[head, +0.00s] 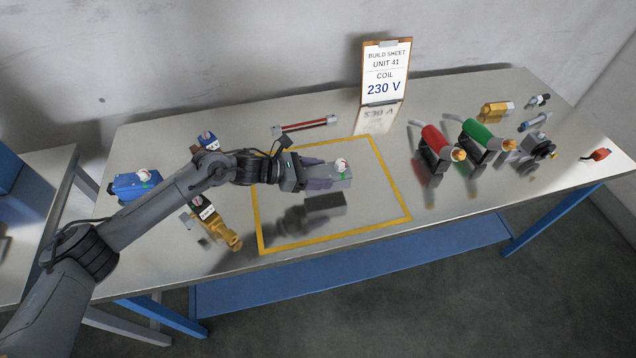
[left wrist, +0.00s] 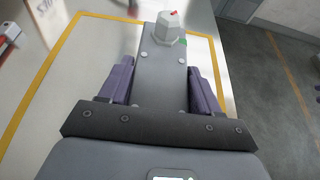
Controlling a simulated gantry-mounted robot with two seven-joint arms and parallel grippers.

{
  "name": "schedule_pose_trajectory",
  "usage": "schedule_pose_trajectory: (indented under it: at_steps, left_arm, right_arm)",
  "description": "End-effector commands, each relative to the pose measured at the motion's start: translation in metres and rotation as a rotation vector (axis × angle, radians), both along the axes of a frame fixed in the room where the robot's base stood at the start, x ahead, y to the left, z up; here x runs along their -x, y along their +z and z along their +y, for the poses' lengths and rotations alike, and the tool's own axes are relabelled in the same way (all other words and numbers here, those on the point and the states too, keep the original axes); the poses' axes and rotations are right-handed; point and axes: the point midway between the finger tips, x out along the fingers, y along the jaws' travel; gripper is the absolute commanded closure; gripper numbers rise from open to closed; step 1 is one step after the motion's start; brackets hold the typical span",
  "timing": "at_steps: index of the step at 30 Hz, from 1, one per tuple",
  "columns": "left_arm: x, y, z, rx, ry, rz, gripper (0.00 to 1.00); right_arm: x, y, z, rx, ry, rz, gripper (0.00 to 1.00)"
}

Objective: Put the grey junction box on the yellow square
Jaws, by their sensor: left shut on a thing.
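The grey junction box (head: 342,177) has a pale knob with a red mark on top and a small green patch. My left gripper (head: 318,176) is shut on it, with purple fingers on either side; in the left wrist view the box (left wrist: 163,85) lies lengthwise between the fingers. The yellow square (head: 335,236) is an outline on the metal table. The box is over the inside of the square, and a dark reflection below it suggests it is raised above the surface. The outline also shows in the left wrist view (left wrist: 42,74). My right gripper is out of view.
A blue device (head: 134,186) and a brass fitting (head: 222,229) lie left of the square. Red (head: 434,141) and green (head: 481,133) cylindrical parts stand to the right.

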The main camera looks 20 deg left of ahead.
Motion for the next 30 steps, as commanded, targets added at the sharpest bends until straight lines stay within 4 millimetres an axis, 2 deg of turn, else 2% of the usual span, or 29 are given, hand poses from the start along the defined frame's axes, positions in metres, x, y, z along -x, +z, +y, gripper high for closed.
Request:
schedule_pose_trajectory:
  at_steps: [5,13,26,27,30]
  left_arm:
    - [-0.001,-0.008,0.001,0.001,0.000,0.000,0.75]
    - [-0.001,-0.038,0.001,0.001,0.000,0.000,0.75]
    - [-0.001,-0.044,0.001,0.000,0.001,-0.002,0.75]
    - [-0.001,-0.044,0.001,-0.001,0.000,0.001,0.36]
    - [-0.001,-0.043,0.001,-0.001,0.000,0.001,0.21]
  right_arm:
    - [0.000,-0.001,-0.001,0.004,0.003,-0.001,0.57]
    - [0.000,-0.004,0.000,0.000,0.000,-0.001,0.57]
    - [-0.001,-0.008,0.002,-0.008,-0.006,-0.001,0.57]
    - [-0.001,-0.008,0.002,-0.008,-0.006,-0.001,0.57]
    - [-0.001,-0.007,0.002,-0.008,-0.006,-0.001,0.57]
